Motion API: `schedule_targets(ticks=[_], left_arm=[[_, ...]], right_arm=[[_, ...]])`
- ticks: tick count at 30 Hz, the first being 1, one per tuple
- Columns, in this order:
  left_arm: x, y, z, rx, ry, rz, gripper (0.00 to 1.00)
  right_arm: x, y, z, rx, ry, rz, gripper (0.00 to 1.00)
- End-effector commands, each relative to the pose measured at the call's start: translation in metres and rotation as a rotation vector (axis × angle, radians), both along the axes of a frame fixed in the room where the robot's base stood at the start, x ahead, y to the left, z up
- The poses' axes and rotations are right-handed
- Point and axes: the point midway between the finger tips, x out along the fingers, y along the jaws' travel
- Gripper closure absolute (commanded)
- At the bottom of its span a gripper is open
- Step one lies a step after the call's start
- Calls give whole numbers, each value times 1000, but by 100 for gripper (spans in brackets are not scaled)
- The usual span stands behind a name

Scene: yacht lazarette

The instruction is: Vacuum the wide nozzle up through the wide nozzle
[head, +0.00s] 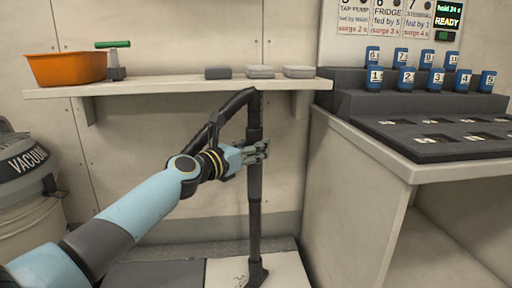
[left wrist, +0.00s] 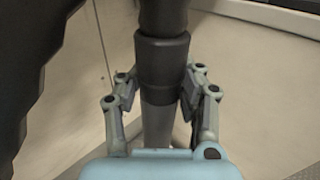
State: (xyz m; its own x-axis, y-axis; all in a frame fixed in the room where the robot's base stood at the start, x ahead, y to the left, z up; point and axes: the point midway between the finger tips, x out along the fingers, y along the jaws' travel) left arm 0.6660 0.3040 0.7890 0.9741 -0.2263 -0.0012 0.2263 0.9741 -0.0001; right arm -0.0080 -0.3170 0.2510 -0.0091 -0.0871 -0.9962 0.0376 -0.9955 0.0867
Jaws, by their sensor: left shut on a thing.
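A black vacuum wand (head: 254,195) stands nearly upright under the shelf, with a hose (head: 222,112) curving from its top to the left. Its wide nozzle (head: 257,273) is at the bottom, on the pale floor panel, where small dark specks show. My left gripper (head: 262,152) is shut on the wand at mid-height. In the left wrist view the fingers (left wrist: 160,92) sit on both sides of the dark wand tube (left wrist: 161,65). A second wide nozzle cannot be made out. My right gripper is not in view.
A grey vacuum canister (head: 28,165) stands at the left. The shelf (head: 170,88) above holds an orange bin (head: 66,69), a green-handled tool (head: 114,58) and grey blocks (head: 260,72). A counter (head: 375,152) with blue numbered blocks (head: 405,77) bounds the right.

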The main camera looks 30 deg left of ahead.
Motion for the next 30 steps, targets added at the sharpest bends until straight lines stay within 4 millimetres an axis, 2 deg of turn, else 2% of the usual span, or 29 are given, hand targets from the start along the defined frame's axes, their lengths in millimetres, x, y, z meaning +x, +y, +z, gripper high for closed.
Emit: schedule_targets(ticks=[17,30], left_arm=[[0,0,1,1,-2,0,99],[-6,13,1,1,-2,1,99]], right_arm=[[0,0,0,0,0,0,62],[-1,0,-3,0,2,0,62]])
